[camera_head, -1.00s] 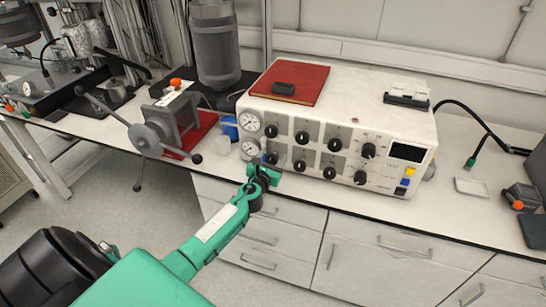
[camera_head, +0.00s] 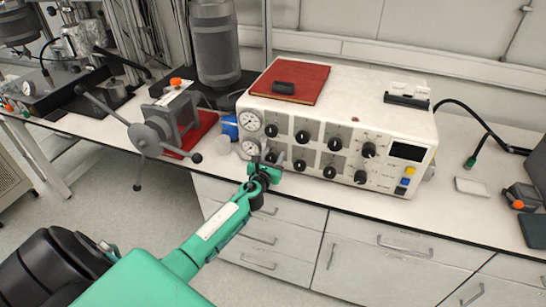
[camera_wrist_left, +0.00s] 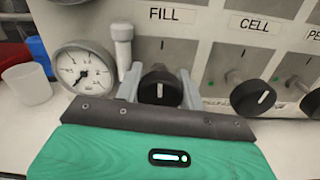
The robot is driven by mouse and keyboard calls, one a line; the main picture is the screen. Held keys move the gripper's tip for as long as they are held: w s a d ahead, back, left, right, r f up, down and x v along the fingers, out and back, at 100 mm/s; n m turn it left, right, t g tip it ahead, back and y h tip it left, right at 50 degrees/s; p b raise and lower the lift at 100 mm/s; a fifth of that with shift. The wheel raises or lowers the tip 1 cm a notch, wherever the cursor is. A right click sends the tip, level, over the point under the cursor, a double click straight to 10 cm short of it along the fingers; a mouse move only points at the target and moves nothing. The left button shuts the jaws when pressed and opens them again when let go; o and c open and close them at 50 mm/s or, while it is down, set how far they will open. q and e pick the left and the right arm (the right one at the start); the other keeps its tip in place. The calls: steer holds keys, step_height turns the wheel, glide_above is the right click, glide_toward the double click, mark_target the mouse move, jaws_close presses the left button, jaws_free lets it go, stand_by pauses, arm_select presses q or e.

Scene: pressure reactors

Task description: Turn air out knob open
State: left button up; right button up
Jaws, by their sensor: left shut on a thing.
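The white control box (camera_head: 400,125) has two rows of black knobs on its front panel. My left gripper (camera_head: 268,164) is at the lower-left end of this panel. In the left wrist view my left gripper (camera_wrist_left: 158,85) is shut on a black knob (camera_wrist_left: 160,90), with one finger on each side. The knob's white mark points about straight up in that view. A plate reading FILL (camera_wrist_left: 172,14) is above the knob; a label reading AIR OUT is not legible in either view. My right gripper is not in view.
A pressure gauge (camera_wrist_left: 83,70) sits just left of the held knob, and a knob under CELL (camera_wrist_left: 253,97) is to its right. A clear cup (camera_wrist_left: 27,83) stands further left. A vise-like device with handles (camera_head: 147,138) stands left of the box.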

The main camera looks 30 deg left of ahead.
arm_select(q)
steer(key=n+b, duration=0.1)
steer(key=n, duration=0.4)
steer(key=shift+f+n+b, duration=0.1)
steer(key=shift+n+b, duration=0.2)
steer(key=shift+b, duration=0.05)
steer(key=n+b, duration=0.1)
steer(key=n, duration=0.5)
steer(key=n+b, duration=0.1)
steer(key=n, duration=0.4)
steer(key=shift+n, duration=0.4)
steer(key=n, duration=0.4)
steer(key=shift+f, duration=0.1)
steer(key=shift+n, duration=1.1)
steer(key=o, duration=1)
steer(key=shift+a, duration=0.1)
steer(key=shift+c, duration=0.2)
